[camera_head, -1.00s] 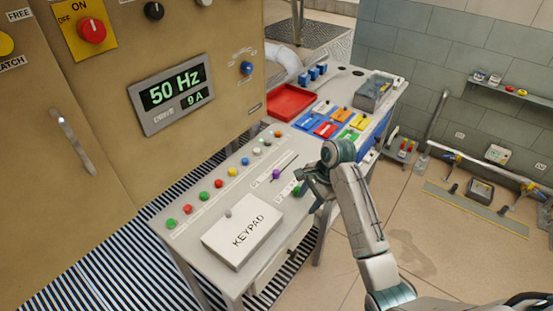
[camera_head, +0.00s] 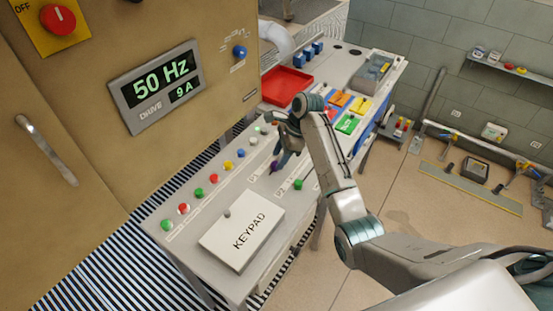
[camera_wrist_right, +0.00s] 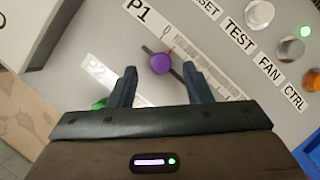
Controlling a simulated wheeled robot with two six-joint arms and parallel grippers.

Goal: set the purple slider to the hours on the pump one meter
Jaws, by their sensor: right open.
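The purple slider (camera_head: 273,167) is a round knob on a dark slot in the grey console top. In the right wrist view the purple slider (camera_wrist_right: 160,64) sits by the P1 label (camera_wrist_right: 138,12), with a tick scale running beside the slot. My right gripper (camera_head: 282,160) is over the slider, fingers pointing down. In the wrist view its open fingers stand either side of the knob, with gaps showing. I cannot tell whether the fingertips are level with the knob. No meter marked pump one shows. My left gripper is out of view.
A white keypad box (camera_head: 241,230) lies at the console's near end. A green knob (camera_head: 298,184) is right of the slider, and a row of coloured buttons runs along its left. A red tray (camera_head: 288,86) is farther back. The drive display (camera_head: 156,85) reads 50 Hz, 9 A.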

